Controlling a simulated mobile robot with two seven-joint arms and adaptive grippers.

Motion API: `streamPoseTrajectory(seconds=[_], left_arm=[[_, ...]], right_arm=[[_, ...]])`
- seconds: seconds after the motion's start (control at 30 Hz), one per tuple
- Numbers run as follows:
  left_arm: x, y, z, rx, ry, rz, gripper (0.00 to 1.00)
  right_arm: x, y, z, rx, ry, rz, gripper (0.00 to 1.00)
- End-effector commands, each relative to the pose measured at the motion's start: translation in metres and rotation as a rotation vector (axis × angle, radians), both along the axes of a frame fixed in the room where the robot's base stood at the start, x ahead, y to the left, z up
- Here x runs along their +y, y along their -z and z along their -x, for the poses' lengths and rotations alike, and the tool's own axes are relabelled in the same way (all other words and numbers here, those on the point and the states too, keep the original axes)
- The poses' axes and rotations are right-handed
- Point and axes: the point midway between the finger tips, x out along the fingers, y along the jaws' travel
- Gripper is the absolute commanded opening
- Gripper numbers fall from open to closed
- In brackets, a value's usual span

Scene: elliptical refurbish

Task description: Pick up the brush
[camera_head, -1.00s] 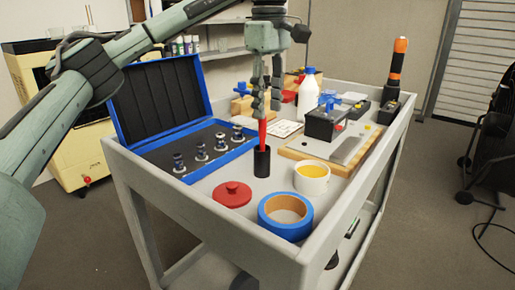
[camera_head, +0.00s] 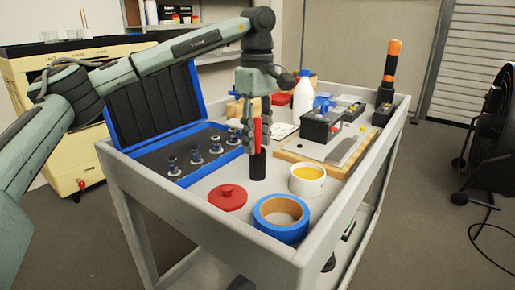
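The brush shows as a red handle (camera_head: 257,132) standing about upright in the black cup (camera_head: 257,166) on the cart top. Its lower end is hidden in the cup. My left gripper (camera_head: 256,140) points down from above, with its fingers on both sides of the red handle just over the cup's rim. I cannot tell whether the fingers press on the handle. My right gripper is not in view.
A blue tape roll (camera_head: 281,218), a red lid (camera_head: 228,197) and a white cup with yellow contents (camera_head: 307,180) stand close in front. An open blue case (camera_head: 150,152) lies left. A white bottle (camera_head: 303,97) stands behind. The cart (camera_head: 178,220) has a raised rim.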

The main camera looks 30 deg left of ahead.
Motion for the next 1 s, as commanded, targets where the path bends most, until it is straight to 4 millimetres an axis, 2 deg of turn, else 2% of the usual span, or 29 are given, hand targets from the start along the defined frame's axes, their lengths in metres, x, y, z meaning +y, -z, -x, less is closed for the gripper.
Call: streamPoseTrajectory(seconds=[0.03,0.3,0.57,0.67,1.0], left_arm=[[0.000,0.000,0.000,0.000,0.000,0.000,0.31],[0.000,0.000,0.000,0.000,0.000,0.000,0.00],[0.000,-0.001,0.000,0.000,0.001,0.000,0.00],[-0.001,-0.009,-0.001,-0.002,0.001,0.001,0.00],[-0.001,-0.075,-0.001,-0.002,0.001,0.001,0.00]], right_arm=[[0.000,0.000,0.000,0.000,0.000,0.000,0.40],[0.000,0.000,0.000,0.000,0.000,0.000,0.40],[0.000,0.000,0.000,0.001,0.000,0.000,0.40],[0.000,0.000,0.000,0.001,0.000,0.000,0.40],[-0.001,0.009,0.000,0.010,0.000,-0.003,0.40]])
